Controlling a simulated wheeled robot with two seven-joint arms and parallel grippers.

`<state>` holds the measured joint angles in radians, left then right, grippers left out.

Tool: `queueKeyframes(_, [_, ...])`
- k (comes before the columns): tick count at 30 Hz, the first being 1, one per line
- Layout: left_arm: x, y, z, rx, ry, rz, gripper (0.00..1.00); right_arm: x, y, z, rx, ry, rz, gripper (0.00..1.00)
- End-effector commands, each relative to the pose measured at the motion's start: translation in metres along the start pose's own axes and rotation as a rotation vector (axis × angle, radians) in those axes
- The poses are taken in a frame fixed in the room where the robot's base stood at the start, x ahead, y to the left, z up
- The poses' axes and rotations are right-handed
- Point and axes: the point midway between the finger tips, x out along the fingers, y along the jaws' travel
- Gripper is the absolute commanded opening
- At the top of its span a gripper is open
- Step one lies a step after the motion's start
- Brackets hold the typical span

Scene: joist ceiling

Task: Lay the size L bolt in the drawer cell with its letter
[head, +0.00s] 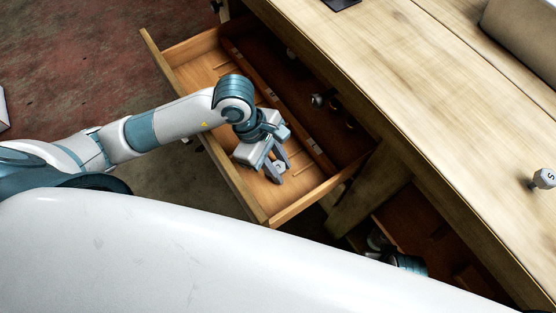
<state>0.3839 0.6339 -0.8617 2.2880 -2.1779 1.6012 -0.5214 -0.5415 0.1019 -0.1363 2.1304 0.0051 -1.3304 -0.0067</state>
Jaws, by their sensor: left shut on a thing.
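An open wooden drawer (168,62) sticks out from under the bench, with a long divider and smaller cells. My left gripper (277,173) reaches down into the front part of the drawer, near its right end. It is shut on a small grey bolt (280,165); I cannot read a letter on it. The gripper hides part of the bolt and the cell floor beneath. Part of my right gripper (377,241) shows low at the right, mostly hidden; its jaws cannot be made out.
A grey bolt marked S (544,178) stands on the wooden bench top (420,90) at the right. Another bolt (318,100) lies in the drawer's dark rear part. The bench's middle is clear.

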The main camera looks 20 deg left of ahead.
Motion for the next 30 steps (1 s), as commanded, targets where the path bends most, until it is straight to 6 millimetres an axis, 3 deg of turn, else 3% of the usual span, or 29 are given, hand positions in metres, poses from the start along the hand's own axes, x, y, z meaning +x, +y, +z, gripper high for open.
queueKeyframes(16, [0.0018, 0.0003, -0.0008, 0.0, 0.0, 0.0, 0.03, -0.0048, -0.0002, 0.001, 0.0, -0.002, 0.0, 0.31])
queueKeyframes(17, [0.0016, 0.0002, -0.0008, 0.0, 0.0, 0.0, 0.31, -0.0065, -0.0002, 0.0009, 0.0, -0.002, 0.0, 0.31])
queueKeyframes(19, [0.0014, 0.0002, -0.0007, 0.0, 0.0, 0.0, 0.45, -0.0083, -0.0002, 0.0005, 0.0, -0.001, 0.0, 0.31])
queueKeyframes(30, [0.0008, 0.0002, -0.0006, 0.0, 0.0, 0.0, 0.45, -0.0076, 0.0, 0.0004, 0.001, 0.001, 0.0, 0.31])
